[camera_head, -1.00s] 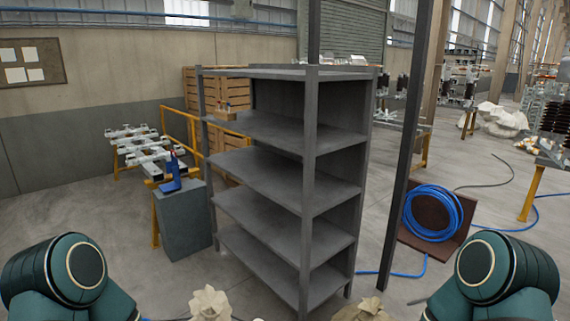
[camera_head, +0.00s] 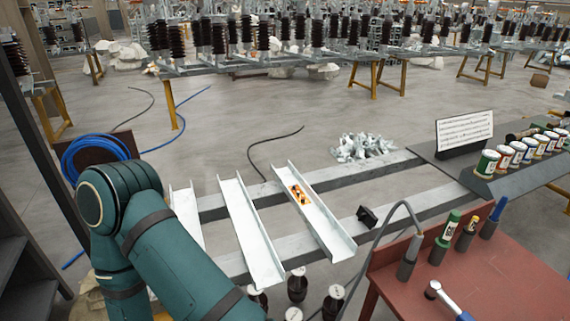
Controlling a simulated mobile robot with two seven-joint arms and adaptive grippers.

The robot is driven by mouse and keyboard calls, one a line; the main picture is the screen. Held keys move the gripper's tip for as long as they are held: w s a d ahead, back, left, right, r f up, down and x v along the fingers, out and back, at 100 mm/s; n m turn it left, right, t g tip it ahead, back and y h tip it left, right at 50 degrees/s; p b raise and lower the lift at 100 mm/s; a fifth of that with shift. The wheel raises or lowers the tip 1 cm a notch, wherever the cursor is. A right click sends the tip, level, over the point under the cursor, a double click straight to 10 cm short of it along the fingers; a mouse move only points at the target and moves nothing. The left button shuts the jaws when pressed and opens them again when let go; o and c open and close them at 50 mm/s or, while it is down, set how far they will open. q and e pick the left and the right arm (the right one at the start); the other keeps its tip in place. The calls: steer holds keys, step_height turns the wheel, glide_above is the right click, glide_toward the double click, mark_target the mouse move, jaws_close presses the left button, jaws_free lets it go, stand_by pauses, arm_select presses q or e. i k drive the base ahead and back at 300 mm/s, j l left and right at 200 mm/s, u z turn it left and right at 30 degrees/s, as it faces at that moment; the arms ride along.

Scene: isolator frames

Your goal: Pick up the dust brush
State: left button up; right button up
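I cannot pick out a dust brush with certainty. A red table (camera_head: 500,282) at the lower right bears dark holders with upright items. These are a green-and-white bottle or can (camera_head: 449,228), a small yellow-brown item (camera_head: 467,232) and a blue-handled tool (camera_head: 496,212). A dark, brownish item (camera_head: 521,134) lies behind the row of cans, too small to name. One green arm of mine shows at the lower left; neither gripper is in view.
Several coloured cans (camera_head: 505,158) stand on a grey bench (camera_head: 488,187) at the right, near a white sign (camera_head: 465,130). Pale metal channels (camera_head: 250,228) lie across grey beams in the middle. A blue hose coil (camera_head: 85,150) is at the left.

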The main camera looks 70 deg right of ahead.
mark_target(502, 202)
steer(key=j+z, duration=0.1)
steer(key=z, duration=0.25)
steer(key=j+z, duration=0.1)
steer(key=z, duration=0.2)
steer(key=k+z, duration=0.1)
steer(key=z, duration=0.25)
steer(key=j+z, duration=0.1)
steer(key=z, duration=1.4)
steer(key=i+z, duration=0.1)
steer(key=z, duration=0.8)
steer(key=i+z, duration=0.1)
steer(key=z, duration=0.35)
steer(key=j+u, duration=0.1)
steer(key=u, duration=1.75)
steer(key=z, duration=1.8)
